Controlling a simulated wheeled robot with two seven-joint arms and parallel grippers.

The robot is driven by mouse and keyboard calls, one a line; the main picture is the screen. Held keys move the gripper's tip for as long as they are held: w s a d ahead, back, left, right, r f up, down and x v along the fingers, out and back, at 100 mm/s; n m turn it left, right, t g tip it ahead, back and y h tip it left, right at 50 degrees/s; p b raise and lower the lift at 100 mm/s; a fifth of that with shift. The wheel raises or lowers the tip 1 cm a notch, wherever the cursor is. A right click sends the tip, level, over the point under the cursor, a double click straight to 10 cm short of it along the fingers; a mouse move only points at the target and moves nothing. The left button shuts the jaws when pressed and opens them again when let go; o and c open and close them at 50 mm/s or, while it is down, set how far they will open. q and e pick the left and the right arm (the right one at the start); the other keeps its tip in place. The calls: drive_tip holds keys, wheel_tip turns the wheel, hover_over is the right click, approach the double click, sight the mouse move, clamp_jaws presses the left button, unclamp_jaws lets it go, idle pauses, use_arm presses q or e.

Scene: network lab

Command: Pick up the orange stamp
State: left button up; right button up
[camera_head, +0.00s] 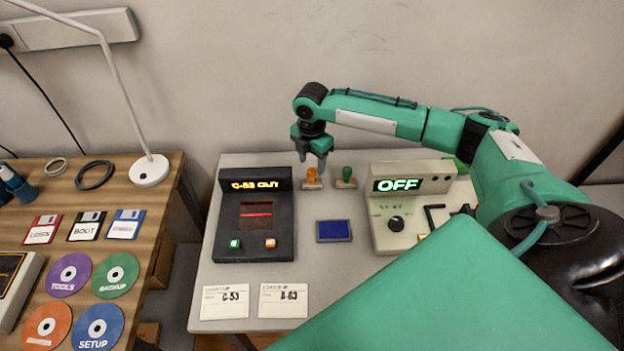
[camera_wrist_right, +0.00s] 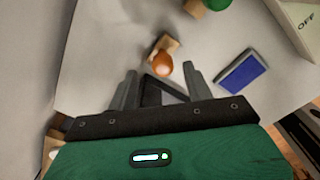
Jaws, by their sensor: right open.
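The orange stamp (camera_head: 312,176) stands on the grey table near its back edge, between the black device and the green stamp. In the right wrist view the orange stamp (camera_wrist_right: 163,62) shows its round orange handle and wooden base, just beyond the fingertips and roughly between them. My right gripper (camera_head: 313,160) is open and empty, pointing down above and close to the orange stamp; its two fingers also show in the wrist view (camera_wrist_right: 160,78). I cannot tell whether a finger touches the stamp. My left gripper is not in view.
The green stamp (camera_head: 346,177) stands close on the right. A black device (camera_head: 254,215) is on the left, a beige OFF box (camera_head: 412,215) on the right. A blue ink pad (camera_head: 334,231) and two cards (camera_head: 283,300) lie in front. The wall rises close behind.

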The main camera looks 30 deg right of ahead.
sight(312, 170)
drive_tip(key=f, duration=0.4)
drive_tip(key=shift+s+a+p, duration=0.1)
drive_tip(key=shift+s+p, duration=0.1)
drive_tip(key=shift+p, duration=0.1)
drive_tip(key=c, duration=1.1)
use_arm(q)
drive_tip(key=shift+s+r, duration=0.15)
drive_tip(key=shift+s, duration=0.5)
use_arm(e)
drive_tip(key=shift+o, duration=0.2)
use_arm(q)
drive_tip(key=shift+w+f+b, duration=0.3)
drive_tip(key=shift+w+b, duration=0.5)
drive_tip(key=shift+b, duration=0.05)
use_arm(e)
wheel_tip(312, 170, up, 20)
